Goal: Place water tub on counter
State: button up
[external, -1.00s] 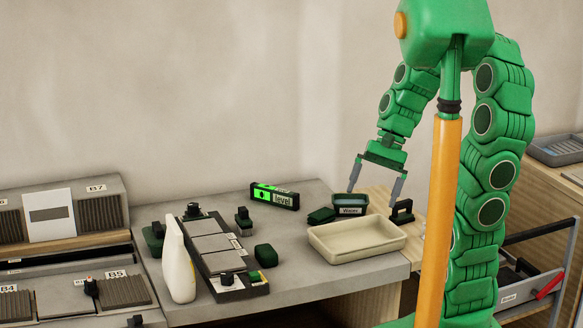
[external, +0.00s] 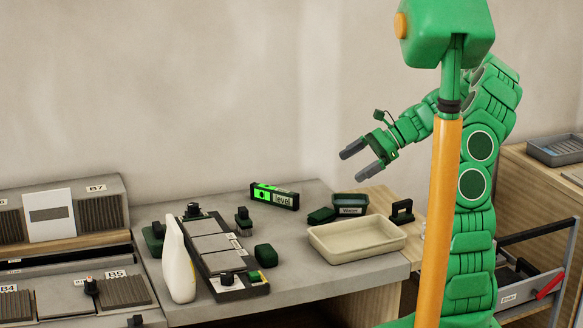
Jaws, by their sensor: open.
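The water tub (external: 350,211) is a small dark tub with a "Water" label on its front and blue inside. It sits on the grey counter (external: 290,266), near its right side, behind a cream tray. My gripper (external: 359,162) is open and empty. It is raised above and behind the tub, apart from it, with its fingers pointing left.
The cream tray (external: 357,246) stands in front of the tub. A dark green block (external: 321,216) is at its left and a black handled tool (external: 402,211) at its right. A green level (external: 274,196), a tile frame (external: 226,262) and a white bottle (external: 178,265) stand further left.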

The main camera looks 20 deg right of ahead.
jog(key=w+d+f+m+t, duration=0.3)
jog(key=w+d+f+m, duration=0.3)
jog(key=d, duration=0.3)
send_near(350, 202)
jog(key=a, duration=0.1)
jog(key=s+a, duration=0.2)
jog(key=shift+a+f+y, duration=0.1)
jog(key=shift+f+y, duration=0.25)
jog(key=shift+y, duration=0.05)
jog(key=shift+w+a+f, duration=0.1)
jog(key=shift+w+a, duration=0.2)
jog(key=shift+a, duration=0.3)
jog(key=shift+x, duration=3.05)
jog(key=shift+w, duration=0.1)
jog(key=shift+d, duration=0.1)
jog(key=shift+t, duration=0.3)
jog(key=c, duration=1.2)
